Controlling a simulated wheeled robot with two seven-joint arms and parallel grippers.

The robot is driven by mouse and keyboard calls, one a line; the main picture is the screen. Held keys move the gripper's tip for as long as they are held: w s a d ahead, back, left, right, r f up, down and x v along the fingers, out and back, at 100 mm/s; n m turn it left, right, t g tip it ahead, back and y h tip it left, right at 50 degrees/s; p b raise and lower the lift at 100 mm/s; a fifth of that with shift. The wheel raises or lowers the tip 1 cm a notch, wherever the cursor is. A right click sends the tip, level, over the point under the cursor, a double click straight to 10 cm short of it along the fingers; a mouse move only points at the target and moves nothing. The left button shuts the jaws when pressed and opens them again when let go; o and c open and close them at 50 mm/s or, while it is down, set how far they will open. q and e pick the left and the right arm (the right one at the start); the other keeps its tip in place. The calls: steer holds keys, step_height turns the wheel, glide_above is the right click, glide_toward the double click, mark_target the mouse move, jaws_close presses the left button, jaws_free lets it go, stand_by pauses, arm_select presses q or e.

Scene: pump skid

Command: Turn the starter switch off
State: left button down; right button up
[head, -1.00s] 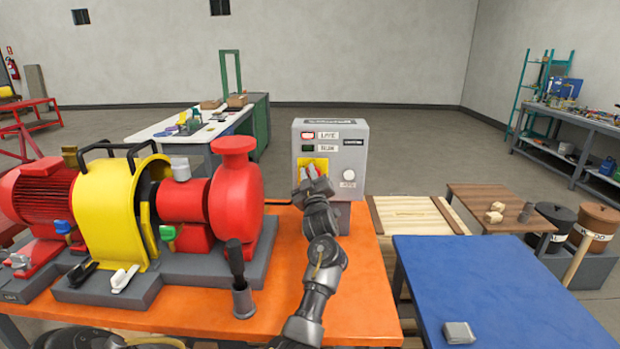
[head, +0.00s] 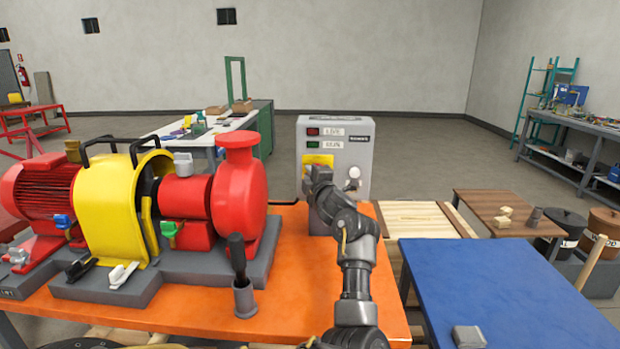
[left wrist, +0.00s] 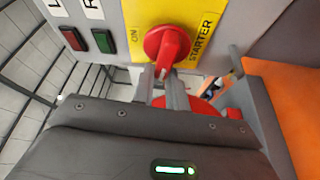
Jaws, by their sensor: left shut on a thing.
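The grey starter box (head: 362,150) stands at the back right of the orange table, with a yellow plate (head: 318,159) on its front. My left gripper (head: 318,174) is at that plate and hides the switch in the head view. In the left wrist view the red rotary switch (left wrist: 166,42) sits on the yellow plate (left wrist: 211,22), marked ON and STARTER. The left gripper (left wrist: 169,75) is shut on the switch's handle, one finger on each side. On the box, the red lamp (head: 313,132) and green lamp (head: 313,145) both look dark. My right gripper is out of view.
A red and yellow pump set (head: 150,205) fills the left of the orange table (head: 290,285). An upright black-handled lever (head: 238,262) stands near its front. A blue table (head: 500,285) is at the right. A pale round knob (head: 354,172) is beside the yellow plate.

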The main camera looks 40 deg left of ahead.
arm_select(q)
steer(key=shift+w+d+f+n+h, duration=0.1)
steer(key=shift+f+n+h, duration=0.1)
steer(key=shift+n+h, duration=0.3)
steer(key=shift+n+b, duration=0.3)
steer(key=shift+r, duration=0.1)
steer(key=c, duration=1.6)
jaws_free()
steer(key=shift+o, duration=1)
steer(key=shift+w+d, duration=0.1)
steer(key=shift+w, duration=0.05)
